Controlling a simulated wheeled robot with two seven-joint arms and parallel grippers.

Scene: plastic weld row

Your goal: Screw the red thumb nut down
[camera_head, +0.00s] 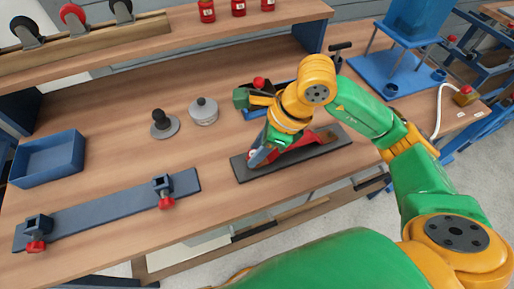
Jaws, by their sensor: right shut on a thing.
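Two red thumb nuts show on the left of the bench, one (167,203) under the right dark clamp block and one (36,247) under the left block, both at the front edge of a long blue-grey bar (105,211). My right gripper (259,156) reaches down over a dark flat plate (322,154) at the middle right, well to the right of these nuts. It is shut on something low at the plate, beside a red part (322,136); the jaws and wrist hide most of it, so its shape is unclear. My left gripper is not in view.
An empty blue bin (48,158) stands at the left. A black-knobbed disc (164,124) and a grey lidded pot (203,111) stand mid-bench. A red ball knob (259,82) shows behind my wrist. A blue stand (397,70) is at the right. Bench between bar and plate is clear.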

